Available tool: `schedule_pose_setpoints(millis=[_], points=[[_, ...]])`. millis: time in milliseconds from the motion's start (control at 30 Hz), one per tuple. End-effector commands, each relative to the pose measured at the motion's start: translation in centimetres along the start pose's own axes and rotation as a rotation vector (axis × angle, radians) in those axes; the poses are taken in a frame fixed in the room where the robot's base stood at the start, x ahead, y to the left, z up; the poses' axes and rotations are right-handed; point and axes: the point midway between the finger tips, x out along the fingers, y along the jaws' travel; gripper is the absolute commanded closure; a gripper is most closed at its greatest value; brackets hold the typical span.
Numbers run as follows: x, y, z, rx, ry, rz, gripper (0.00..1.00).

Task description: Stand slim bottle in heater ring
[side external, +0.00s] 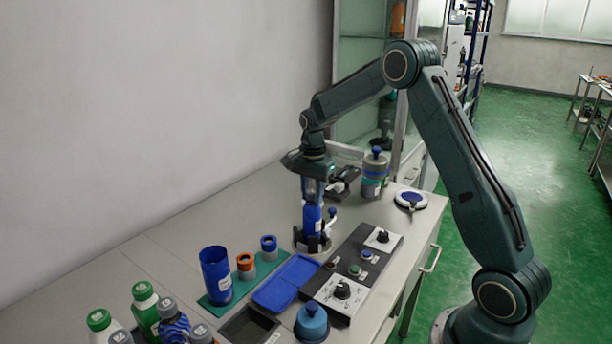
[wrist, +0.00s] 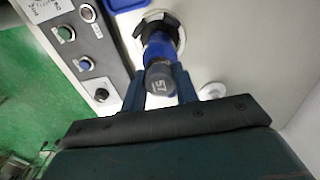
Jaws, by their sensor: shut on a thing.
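The slim bottle (side external: 312,220) is blue and stands about upright below my gripper (side external: 313,190). In the wrist view the slim bottle (wrist: 158,50) shows a dark grey cap marked 57. My gripper (wrist: 161,82) is shut on it, one finger on each side near the cap. The heater ring (side external: 300,244) is a dark ring on the bench at the bottle's lower end. In the wrist view the heater ring (wrist: 143,24) shows around the bottle's far end. The bottle's base is hidden, so I cannot tell whether it touches the bench.
A black control panel (side external: 350,262) with knobs and buttons lies right of the ring. A blue tray (side external: 285,283), a blue cup (side external: 216,275) and small ringed pieces stand in front. Several capped bottles stand at the front left. A stacked cylinder (side external: 374,172) stands behind.

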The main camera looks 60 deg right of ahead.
Motion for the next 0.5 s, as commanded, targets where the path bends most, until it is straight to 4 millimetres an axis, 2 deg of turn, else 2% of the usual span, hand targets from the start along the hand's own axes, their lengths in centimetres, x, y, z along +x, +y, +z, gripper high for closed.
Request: schedule_pose_setpoints(millis=[333,367,433,500], points=[[0.11,-0.01,-0.01,0.0,0.0,-0.001,1.0],[0.11,-0.02,-0.01,0.0,0.0,-0.001,0.69],[0.11,-0.01,-0.01,0.0,0.0,-0.001,0.55],[0.12,-0.01,-0.01,0.0,0.0,0.0,0.45]])
